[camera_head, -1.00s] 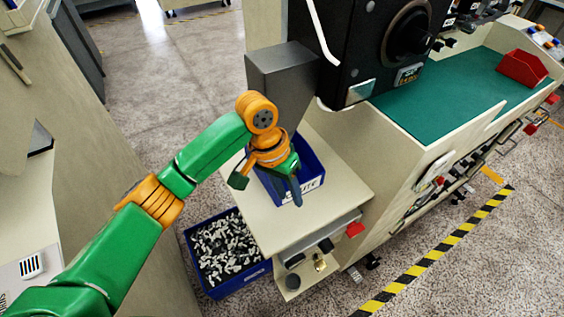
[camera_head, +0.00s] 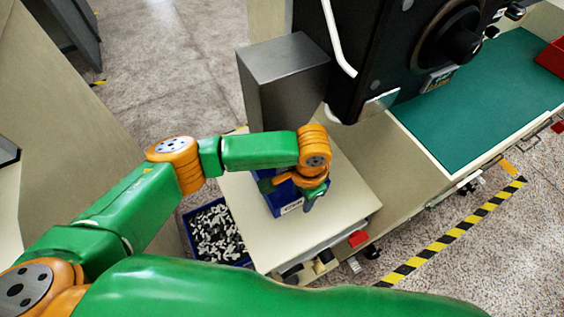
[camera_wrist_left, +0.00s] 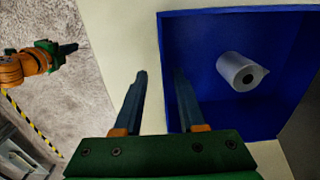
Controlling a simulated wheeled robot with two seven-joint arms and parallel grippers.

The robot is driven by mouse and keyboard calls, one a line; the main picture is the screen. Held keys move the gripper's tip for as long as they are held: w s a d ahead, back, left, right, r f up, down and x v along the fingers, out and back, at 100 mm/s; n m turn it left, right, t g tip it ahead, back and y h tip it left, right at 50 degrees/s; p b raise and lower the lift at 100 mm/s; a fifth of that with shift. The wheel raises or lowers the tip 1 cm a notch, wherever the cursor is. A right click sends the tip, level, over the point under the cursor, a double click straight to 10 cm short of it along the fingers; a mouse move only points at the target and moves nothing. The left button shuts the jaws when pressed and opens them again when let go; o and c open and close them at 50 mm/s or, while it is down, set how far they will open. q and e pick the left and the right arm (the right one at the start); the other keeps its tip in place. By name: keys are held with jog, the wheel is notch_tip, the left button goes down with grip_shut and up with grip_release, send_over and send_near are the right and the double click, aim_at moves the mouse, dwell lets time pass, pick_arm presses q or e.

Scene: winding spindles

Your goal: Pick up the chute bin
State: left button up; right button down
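The blue chute bin (camera_head: 290,207) sits on the cream shelf under the grey metal chute, partly hidden by my left gripper (camera_head: 309,200). In the left wrist view, the bin (camera_wrist_left: 215,22) is open-topped with a white roll (camera_wrist_left: 242,71) inside. My left gripper (camera_wrist_left: 160,78) is open there, one finger over the cream shelf and the other over the bin's inside, with the bin's near wall between them. I cannot tell whether the fingers touch the wall. My right gripper (camera_wrist_left: 66,49) shows at the left of the wrist view, away from the bin, too small to judge.
The grey chute (camera_head: 283,85) stands right behind the bin. The cream shelf (camera_head: 345,195) is clear to its right. A lower blue bin (camera_head: 216,232) of black and white pieces stands on the floor. A red bin (camera_head: 553,57) is on the green bench top (camera_head: 485,90).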

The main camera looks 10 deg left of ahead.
pick_arm(q)
jog(key=shift+f, duration=0.7)
jog(key=shift+w+f, duration=0.35)
jog(key=shift+w, duration=0.1)
jog(key=shift+s+r, duration=0.1)
jog(key=shift+s, duration=0.05)
grip_shut()
